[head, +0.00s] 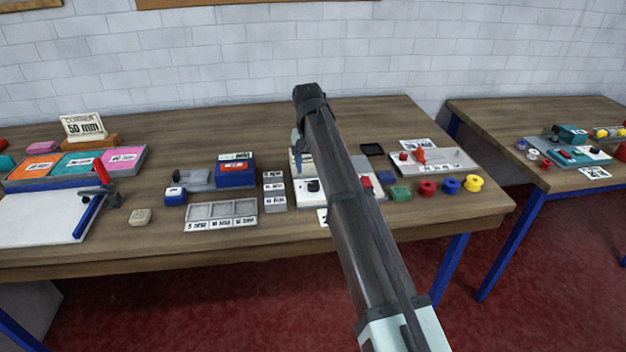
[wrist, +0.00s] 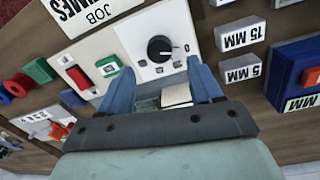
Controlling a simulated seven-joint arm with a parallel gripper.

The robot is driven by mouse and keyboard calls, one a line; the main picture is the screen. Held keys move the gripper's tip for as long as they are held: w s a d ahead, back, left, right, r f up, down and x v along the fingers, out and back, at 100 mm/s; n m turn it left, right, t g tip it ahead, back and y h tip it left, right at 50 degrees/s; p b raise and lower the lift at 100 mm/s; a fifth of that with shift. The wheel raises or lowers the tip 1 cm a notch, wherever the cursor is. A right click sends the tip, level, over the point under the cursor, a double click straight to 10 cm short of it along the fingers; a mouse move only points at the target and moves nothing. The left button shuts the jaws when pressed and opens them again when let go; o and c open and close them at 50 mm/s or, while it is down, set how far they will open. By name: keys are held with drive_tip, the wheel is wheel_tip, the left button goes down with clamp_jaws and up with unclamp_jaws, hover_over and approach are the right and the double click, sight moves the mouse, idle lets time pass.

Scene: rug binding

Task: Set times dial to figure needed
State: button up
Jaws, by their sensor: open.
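The times dial is a round black knob with a white mark (wrist: 159,48), set on a white control panel (wrist: 135,30) with a few printed figures around it. The figure at its mark is too small to read. In the head view the dial (head: 313,186) shows just left of my arm, on the white machine (head: 312,200). My gripper (wrist: 158,68) is open, its two blue fingers apart and pointing towards the panel on either side below the knob. A white card reading "JOB" and "TIMES" (wrist: 85,14) lies beside the panel, partly cut off.
A red switch (wrist: 78,77) and a small green-framed display (wrist: 108,67) sit beside the dial. Label blocks (head: 274,190) and a blue box (head: 235,174) stand left of the machine. Coloured spools (head: 450,186) stand right. My arm hides part of the machine.

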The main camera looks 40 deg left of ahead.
sight(314, 183)
drive_tip(key=shift+w+d+f, duration=0.1)
drive_tip(key=shift+d+f, duration=0.05)
drive_tip(key=shift+f, duration=2.55)
drive_tip(key=shift+c, duration=0.3)
drive_tip(key=c, duration=1)
drive_tip(key=m, duration=0.8)
drive_tip(key=shift+w+m, duration=0.1)
drive_tip(key=shift+m, duration=0.2)
drive_tip(key=shift+g, duration=0.3)
